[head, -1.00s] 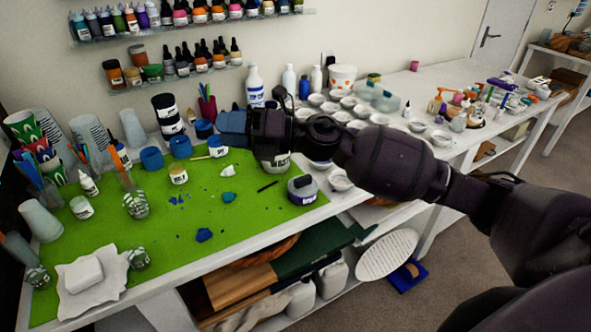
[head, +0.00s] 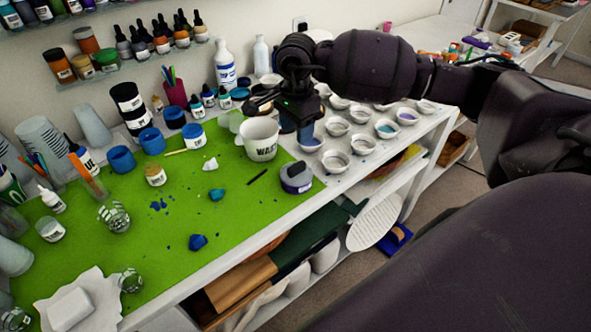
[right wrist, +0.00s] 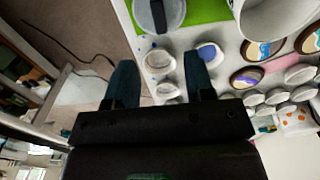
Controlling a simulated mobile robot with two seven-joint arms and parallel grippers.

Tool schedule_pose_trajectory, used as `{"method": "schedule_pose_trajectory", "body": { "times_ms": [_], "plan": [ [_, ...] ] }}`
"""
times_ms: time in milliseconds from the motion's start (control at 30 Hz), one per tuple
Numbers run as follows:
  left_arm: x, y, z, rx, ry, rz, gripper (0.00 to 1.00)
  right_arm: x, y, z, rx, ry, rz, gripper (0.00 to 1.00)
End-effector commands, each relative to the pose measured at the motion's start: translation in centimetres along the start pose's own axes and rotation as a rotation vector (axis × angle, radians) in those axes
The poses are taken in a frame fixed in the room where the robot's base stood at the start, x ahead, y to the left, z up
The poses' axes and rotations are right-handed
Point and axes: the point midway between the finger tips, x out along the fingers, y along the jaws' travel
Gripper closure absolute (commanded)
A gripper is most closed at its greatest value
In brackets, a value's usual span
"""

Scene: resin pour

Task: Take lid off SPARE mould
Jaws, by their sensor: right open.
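A grey round mould-like pot (head: 296,180) stands at the mat's right edge with a grey lid on top. It has a pale label on its side that I cannot read, so I cannot confirm it says SPARE. In the right wrist view the lid (right wrist: 148,18) shows from above with a dark bar across it. My right gripper (head: 303,138) points down above the small white dishes, behind the pot and apart from it. In the wrist view its two fingers (right wrist: 160,62) are spread with nothing held. My left gripper is out of view.
A white WASTE cup (head: 259,138) stands just left of the right gripper. Several white dishes (head: 335,161) crowd the table right of the mat. Blue cups (head: 152,140) stand at the back left. The green mat (head: 180,225) has free room in front.

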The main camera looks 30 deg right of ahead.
Motion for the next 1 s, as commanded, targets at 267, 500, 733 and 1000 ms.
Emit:
{"method": "schedule_pose_trajectory", "body": {
  "times_ms": [267, 500, 733, 1000],
  "plan": [
    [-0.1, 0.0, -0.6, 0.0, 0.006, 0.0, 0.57, 3.7, 0.0, 0.2, -0.006, -0.007, 0.001, 0.51],
    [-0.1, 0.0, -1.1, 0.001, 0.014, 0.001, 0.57, 5.5, 0.0, 0.2, -0.005, -0.007, -0.001, 0.51],
    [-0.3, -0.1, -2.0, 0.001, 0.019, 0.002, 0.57, 7.9, 0.3, 0.2, -0.004, -0.009, 0.002, 0.51],
    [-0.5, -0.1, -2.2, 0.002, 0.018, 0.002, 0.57, 10.5, 0.3, 0.1, -0.004, -0.008, -0.001, 0.51]
  ]
}}
